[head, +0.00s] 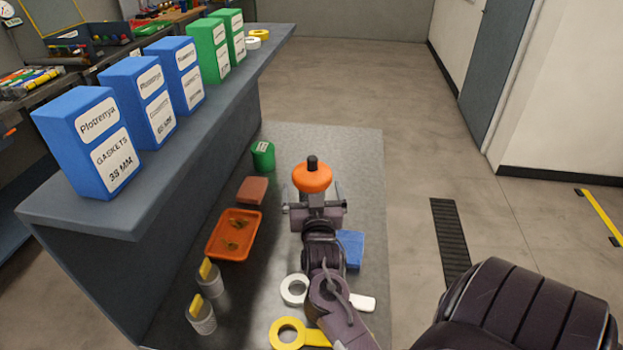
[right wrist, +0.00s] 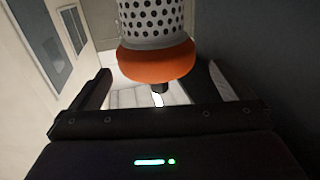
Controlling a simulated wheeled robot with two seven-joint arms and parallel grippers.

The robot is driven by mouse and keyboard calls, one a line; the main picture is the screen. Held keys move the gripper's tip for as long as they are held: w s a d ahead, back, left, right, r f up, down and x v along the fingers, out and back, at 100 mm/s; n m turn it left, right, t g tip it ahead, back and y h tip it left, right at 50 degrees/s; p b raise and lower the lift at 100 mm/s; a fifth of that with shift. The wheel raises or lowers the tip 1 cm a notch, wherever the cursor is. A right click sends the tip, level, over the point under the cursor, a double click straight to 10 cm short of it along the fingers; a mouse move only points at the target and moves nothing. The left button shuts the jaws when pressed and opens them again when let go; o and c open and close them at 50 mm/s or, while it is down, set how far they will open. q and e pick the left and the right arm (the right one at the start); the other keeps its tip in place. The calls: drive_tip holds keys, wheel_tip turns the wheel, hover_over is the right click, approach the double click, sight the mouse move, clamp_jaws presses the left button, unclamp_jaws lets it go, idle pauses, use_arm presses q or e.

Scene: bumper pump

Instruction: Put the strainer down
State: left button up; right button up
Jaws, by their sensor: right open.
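The strainer (head: 312,178) has an orange cap with a black knob, facing up in the head view, over the metal bench top. In the right wrist view its grey perforated body (right wrist: 152,20) and orange cap (right wrist: 156,62) show at the top middle. My right gripper (head: 315,207) is open just on the near side of the cap. In the right wrist view its fingers (right wrist: 160,88) stand wide apart, with gaps to either side of the cap. The strainer's lower end is hidden in the head view, so its contact with the bench cannot be told. My left gripper is not in view.
The metal bench top (head: 357,150) holds a green can (head: 263,156), a reddish block (head: 252,191), an orange tray (head: 225,250), a blue item (head: 351,248), a white ring tool (head: 293,291) and a yellow one (head: 287,333). A raised shelf (head: 200,165) with labelled boxes stands left.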

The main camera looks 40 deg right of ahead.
sight(312, 175)
drive_tip(key=shift+w+d+r, duration=0.1)
drive_tip(key=shift+w+d, duration=0.25)
drive_tip(key=shift+w, duration=0.1)
drive_tip(key=p+x, duration=0.2)
drive_tip(key=x, duration=0.2)
drive_tip(key=shift+w+d, duration=0.1)
drive_tip(key=shift+d, duration=0.3)
drive_tip(key=shift+w+d+f, duration=0.2)
drive_tip(key=shift+f, duration=0.05)
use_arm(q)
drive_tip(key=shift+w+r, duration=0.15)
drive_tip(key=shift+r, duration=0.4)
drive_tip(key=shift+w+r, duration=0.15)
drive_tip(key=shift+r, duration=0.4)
use_arm(e)
drive_tip(key=shift+c, duration=0.4)
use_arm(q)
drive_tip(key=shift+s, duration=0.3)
use_arm(e)
drive_tip(key=c, duration=1)
drive_tip(key=shift+r, duration=0.1)
use_arm(q)
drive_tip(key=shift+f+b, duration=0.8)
drive_tip(key=shift+b, duration=0.05)
use_arm(e)
wheel_tip(312, 175, up, 20)
drive_tip(key=shift+f, duration=0.1)
